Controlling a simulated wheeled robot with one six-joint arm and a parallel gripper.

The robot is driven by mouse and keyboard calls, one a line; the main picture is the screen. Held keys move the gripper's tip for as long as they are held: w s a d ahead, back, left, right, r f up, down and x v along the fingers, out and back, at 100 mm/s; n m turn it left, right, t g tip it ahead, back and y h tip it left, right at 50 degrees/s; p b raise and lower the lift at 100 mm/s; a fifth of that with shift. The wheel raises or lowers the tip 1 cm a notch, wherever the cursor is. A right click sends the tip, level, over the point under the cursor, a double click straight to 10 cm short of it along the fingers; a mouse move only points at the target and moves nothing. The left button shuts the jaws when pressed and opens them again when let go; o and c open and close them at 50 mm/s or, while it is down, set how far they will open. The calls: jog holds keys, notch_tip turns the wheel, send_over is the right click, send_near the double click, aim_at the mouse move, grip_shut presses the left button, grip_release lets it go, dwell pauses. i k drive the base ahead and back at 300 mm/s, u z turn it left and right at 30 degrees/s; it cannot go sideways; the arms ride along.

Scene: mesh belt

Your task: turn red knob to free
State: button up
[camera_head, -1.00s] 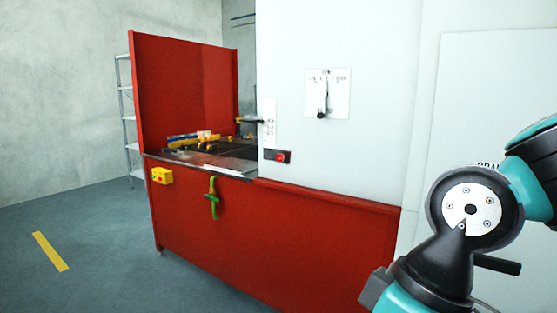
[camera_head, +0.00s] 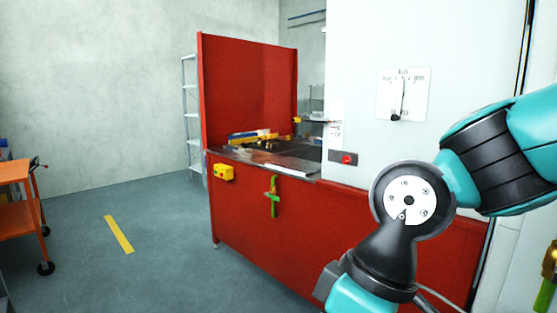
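A small dark box with a red knob (camera_head: 347,159) is on the white cabinet wall, just above the red lower panel. The setting of the knob is too small to read. My arm stands at the right of the picture, and its lower links cover part of the red panel. My gripper is outside the picture, so its state and its distance from the knob do not show.
A plate with a lever (camera_head: 397,112) is above and right of the knob. A yellow box (camera_head: 222,172) and a green handle (camera_head: 272,197) are on the red machine front (camera_head: 250,235). An orange cart (camera_head: 18,205) stands at far left.

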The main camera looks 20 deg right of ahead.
aim_at(346, 160)
jog(key=u, duration=0.7)
jog(key=i, duration=0.9)
jog(key=u, duration=0.45)
jog(key=i, duration=0.9)
jog(key=z, duration=0.6)
jog(key=i, duration=0.7)
jog(key=z, duration=1.4)
jog(key=i, duration=0.65)
jog(key=z, duration=0.2)
